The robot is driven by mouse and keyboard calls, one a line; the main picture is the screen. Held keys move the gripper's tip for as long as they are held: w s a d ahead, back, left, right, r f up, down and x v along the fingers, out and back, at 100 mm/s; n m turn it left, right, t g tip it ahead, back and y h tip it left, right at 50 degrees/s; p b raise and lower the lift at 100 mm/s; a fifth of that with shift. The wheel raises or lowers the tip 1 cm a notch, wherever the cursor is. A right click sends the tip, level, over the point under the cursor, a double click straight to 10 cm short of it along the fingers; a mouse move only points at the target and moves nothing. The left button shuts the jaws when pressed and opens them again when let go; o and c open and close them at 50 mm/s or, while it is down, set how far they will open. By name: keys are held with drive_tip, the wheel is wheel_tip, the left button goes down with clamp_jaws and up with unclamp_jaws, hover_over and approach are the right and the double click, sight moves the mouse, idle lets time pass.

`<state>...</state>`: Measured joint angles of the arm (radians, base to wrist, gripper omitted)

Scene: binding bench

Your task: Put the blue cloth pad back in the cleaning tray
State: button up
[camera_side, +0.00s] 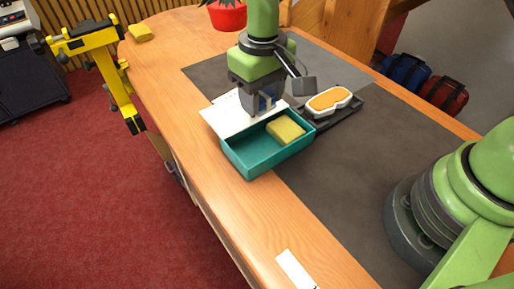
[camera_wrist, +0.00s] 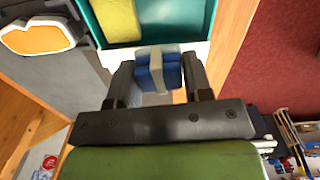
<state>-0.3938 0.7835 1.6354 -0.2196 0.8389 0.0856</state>
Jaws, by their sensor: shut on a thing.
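The blue cloth pad (camera_wrist: 142,76), with a pale band across its middle, is between the fingers of my gripper (camera_wrist: 158,76) in the wrist view. My gripper (camera_side: 264,108) is shut on it. In the side view a small part of the blue pad (camera_side: 265,103) shows between the fingers, just behind the teal cleaning tray (camera_side: 249,164). The tray (camera_wrist: 88,22) is also at the top of the wrist view, beyond the fingertips. A yellow sponge (camera_side: 286,129) lies in the tray's right part; its left part is empty.
White sheets (camera_side: 226,117) lie under and behind my gripper. A white-rimmed orange item (camera_side: 329,99) rests on a dark holder right of the tray. Another yellow block (camera_side: 140,32) and a red pot (camera_side: 227,16) are at the back. The grey mat's front is clear.

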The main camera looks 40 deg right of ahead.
sight(255, 151)
drive_tip(key=shift+s+a+f+m, duration=0.1)
drive_tip(key=shift+s+a+m, duration=0.15)
drive_tip(key=shift+a, duration=0.35)
drive_tip(key=shift+a+f, duration=0.25)
drive_tip(key=shift+f, duration=0.05)
drive_tip(key=shift+m, duration=0.25)
wheel_tip(255, 151, down, 9)
drive_tip(key=shift+f, duration=0.2)
drive_tip(key=o, duration=0.9)
drive_tip(key=shift+f, duration=0.15)
wheel_tip(255, 151, up, 12)
drive_tip(key=shift+r, duration=0.25)
